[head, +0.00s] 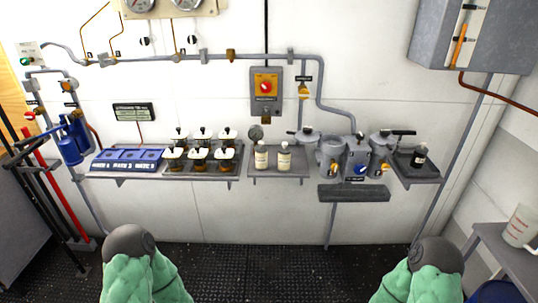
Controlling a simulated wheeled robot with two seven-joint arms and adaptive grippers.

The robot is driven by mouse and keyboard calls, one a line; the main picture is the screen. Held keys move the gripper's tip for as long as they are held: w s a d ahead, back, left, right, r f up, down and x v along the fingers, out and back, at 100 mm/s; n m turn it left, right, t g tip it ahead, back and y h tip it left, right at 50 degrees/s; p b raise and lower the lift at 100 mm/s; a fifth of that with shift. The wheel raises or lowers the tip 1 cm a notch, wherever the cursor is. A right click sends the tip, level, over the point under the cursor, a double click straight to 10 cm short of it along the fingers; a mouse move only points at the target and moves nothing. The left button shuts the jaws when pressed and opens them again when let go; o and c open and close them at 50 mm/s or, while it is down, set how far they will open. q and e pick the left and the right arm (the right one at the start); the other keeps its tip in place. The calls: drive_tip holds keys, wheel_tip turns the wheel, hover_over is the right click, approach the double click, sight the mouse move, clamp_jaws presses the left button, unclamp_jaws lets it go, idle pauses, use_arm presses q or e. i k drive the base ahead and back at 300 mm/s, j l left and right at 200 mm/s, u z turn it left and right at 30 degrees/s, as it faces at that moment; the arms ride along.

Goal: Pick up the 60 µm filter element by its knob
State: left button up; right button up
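Several small pieces with black knobs, pale tops and amber-brown bodies (199,153) stand in two rows on the left wall shelf. They may be filter elements, but labels are too small to read, so I cannot tell which one, if any, is the 60 µm element. A grey filter-like housing group (357,155) with a blue handle and yellow handles is mounted on the wall to the right. Its inside is hidden. Neither of my grippers is in view; only green-covered parts of my two arms show at the bottom left and bottom right.
Blue labelled trays (127,159) lie left of the knobbed pieces. Two pale bottles (272,157) stand on the middle shelf (278,174). A grey cabinet (490,30) hangs upper right. The dark floor (290,270) between my arms is clear.

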sight(261, 149)
drive_tip(key=i+j+z, duration=0.15)
drive_tip(key=z, duration=0.25)
drive_tip(key=i+j+z, duration=0.1)
drive_tip(key=j+z, duration=0.15)
drive_tip(key=z, duration=0.15)
drive_tip(key=i+j+z, duration=0.1)
drive_tip(key=j+z, duration=0.15)
drive_tip(key=z, duration=0.2)
